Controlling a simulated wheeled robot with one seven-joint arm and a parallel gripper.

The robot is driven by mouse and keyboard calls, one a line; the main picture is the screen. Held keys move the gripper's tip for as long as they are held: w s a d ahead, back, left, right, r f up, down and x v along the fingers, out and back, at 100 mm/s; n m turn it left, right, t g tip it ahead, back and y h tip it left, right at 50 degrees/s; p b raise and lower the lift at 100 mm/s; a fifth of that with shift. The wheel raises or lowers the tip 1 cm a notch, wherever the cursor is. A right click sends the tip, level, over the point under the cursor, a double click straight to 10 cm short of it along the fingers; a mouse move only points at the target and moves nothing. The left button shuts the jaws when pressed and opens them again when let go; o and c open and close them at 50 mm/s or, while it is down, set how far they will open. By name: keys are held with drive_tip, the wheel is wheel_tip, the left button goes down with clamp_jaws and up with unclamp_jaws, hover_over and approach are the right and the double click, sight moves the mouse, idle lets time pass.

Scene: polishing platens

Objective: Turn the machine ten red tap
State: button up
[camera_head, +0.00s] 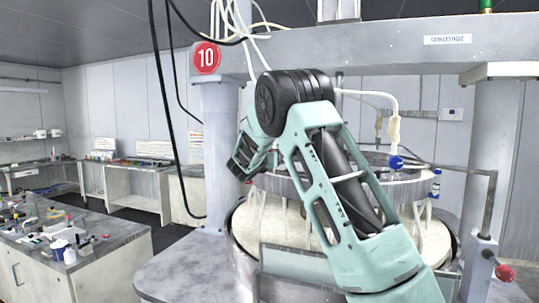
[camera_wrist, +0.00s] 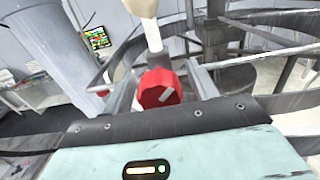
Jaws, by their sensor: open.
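The red tap (camera_wrist: 158,90) shows in the middle of the wrist view, a round red knob with a pale bar on its face. A pale tube fitting (camera_wrist: 150,30) rises behind it. My gripper (camera_wrist: 163,78) is open, with one grey finger on each side of the tap; whether they touch it I cannot tell. In the head view my arm covers part of machine ten, marked by a red round "10" sign (camera_head: 207,58); the red tap is not visible there, and my fingers are hidden. A blue tap (camera_head: 396,162) hangs from a white tube on the machine's right.
The round platen (camera_head: 245,222) and its ring sit under my arm. Black cables (camera_head: 160,90) hang at left. A cluttered bench (camera_head: 120,248) is at far left, with open floor behind it.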

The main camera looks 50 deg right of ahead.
drive_tip(key=shift+c, duration=0.3)
drive_tip(key=c, duration=0.9)
drive_tip(key=m+b, duration=0.5)
drive_tip(key=b, duration=0.7)
drive_tip(key=shift+c, duration=0.2)
drive_tip(key=o, duration=1)
